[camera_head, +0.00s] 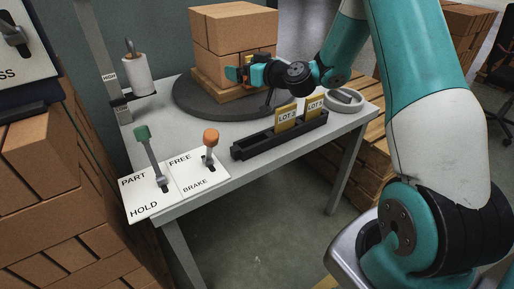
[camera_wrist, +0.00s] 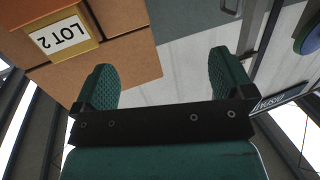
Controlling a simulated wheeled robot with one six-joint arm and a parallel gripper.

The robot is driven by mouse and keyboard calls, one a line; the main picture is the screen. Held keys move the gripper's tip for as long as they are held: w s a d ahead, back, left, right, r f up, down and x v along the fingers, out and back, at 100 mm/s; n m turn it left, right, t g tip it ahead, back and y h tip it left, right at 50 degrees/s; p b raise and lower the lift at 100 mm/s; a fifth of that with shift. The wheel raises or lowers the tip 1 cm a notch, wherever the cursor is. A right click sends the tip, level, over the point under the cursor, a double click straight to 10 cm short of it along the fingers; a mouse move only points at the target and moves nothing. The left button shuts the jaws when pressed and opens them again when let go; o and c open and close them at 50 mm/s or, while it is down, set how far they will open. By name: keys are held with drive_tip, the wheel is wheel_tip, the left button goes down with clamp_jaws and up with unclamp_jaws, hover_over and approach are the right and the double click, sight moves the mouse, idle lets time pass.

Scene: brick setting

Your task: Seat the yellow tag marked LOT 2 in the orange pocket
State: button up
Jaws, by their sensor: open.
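The yellow tag marked LOT 2 (camera_wrist: 62,36) shows upside down at the upper left of the wrist view, against the brick face. A golden-orange edge (camera_wrist: 91,27) borders its white face; it looks like the pocket, but I cannot tell how deep the tag sits. My gripper (camera_wrist: 163,76) is open and empty, with the tag outside its fingers, up and to the left. In the head view my gripper (camera_head: 248,74) is at the front of the brick stack (camera_head: 235,38) and largely hides the tag and pocket.
The stack stands on a dark round turntable (camera_head: 190,106). A black rack (camera_head: 252,147) holds two yellow tags (camera_head: 286,117) (camera_head: 315,104); their numbers are hard to read. A green-knobbed lever (camera_head: 142,133) and orange-knobbed lever (camera_head: 211,137) stand at front left. A grey round dish (camera_head: 345,100) is at right.

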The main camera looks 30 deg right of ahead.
drive_tip(key=s+a+r+n+g+y, duration=0.2)
drive_tip(key=s+a+g, duration=0.4)
drive_tip(key=a, duration=0.4)
drive_tip(key=s+a+r+n+g+y, duration=0.2)
drive_tip(key=s+a+r+n+g, duration=0.1)
drive_tip(key=s+a, duration=0.65)
drive_tip(key=s+m+g+h, duration=0.1)
drive_tip(key=s+g+h, duration=0.4)
drive_tip(key=s, duration=1.7)
drive_tip(key=shift+s+a+f+g, duration=0.2)
drive_tip(key=shift+f+g, duration=0.1)
drive_tip(key=shift+g, duration=0.7)
wheel_tip(320, 180, up, 17)
drive_tip(key=p, duration=1.7)
